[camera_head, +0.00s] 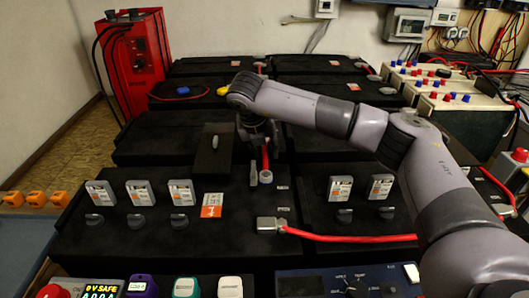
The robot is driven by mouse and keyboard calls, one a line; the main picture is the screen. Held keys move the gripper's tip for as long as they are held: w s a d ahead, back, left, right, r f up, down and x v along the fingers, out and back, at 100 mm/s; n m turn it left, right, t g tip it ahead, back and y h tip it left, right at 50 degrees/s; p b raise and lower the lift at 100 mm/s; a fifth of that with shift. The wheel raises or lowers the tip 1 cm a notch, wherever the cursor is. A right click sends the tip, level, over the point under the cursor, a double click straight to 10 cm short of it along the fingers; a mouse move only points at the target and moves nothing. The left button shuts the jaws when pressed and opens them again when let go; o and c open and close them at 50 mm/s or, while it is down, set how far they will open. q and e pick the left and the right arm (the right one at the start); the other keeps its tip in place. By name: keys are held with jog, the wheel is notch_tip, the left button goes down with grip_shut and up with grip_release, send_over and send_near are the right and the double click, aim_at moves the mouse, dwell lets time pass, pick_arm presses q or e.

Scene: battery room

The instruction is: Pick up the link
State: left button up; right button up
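A short red link (265,158) stands on the dark battery top in the middle, with a grey end piece (265,177) at its lower end. Its upper part is hidden behind my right gripper. My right gripper (258,143) hangs from the arm reaching in from the right, directly over or against the link's upper part. Its fingertips are dark and small here, so I cannot tell whether they are shut on it. My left gripper is not in view.
A black upright plate (212,155) stands just left of the gripper. A red cable (350,238) with a grey lug (268,224) lies in front. Several grey labelled blocks (141,192) line the batteries. A meter (100,289) and a control panel (350,284) are at the front edge.

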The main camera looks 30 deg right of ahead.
aim_at(264, 147)
grip_shut()
jog(key=shift+r, duration=0.1)
dwell(0.5)
